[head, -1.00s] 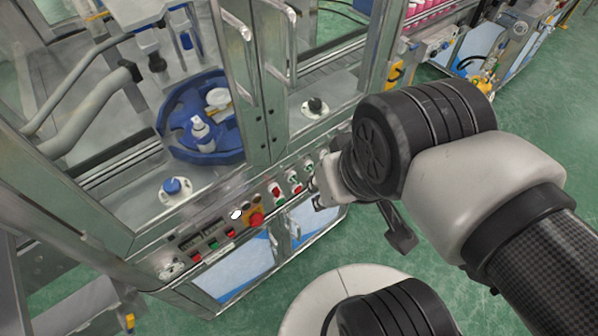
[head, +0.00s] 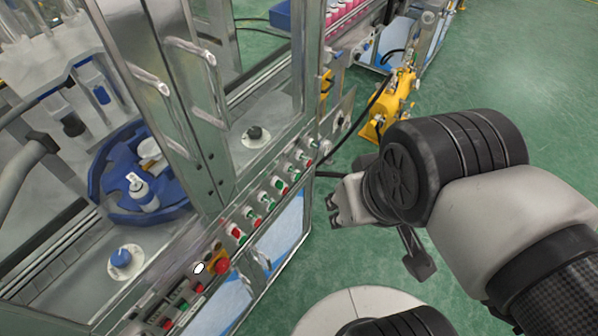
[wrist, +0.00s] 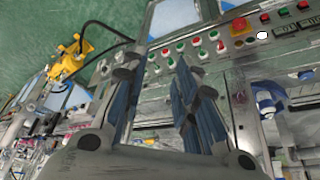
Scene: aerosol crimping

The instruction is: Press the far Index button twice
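A sloping control panel (head: 207,254) runs along the front of the machine. It carries a row of red and green button pairs, from a near pair (head: 236,233) to a far pair (head: 311,145). The labels are too small to read, so I cannot tell which button is Index. My gripper (head: 332,207) is in the air right of the panel, apart from it. In the wrist view its two dark fingers stand apart with nothing between them (wrist: 157,75), and the button row (wrist: 182,47) shows beyond the fingertips.
A red emergency stop on a yellow plate (head: 219,264) and a white oval knob (head: 199,268) sit at the panel's near part. Glass doors with metal handles (head: 190,50) rise above it. A yellow device (head: 387,107) with a black cable stands beyond. Green floor (head: 500,60) lies open at right.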

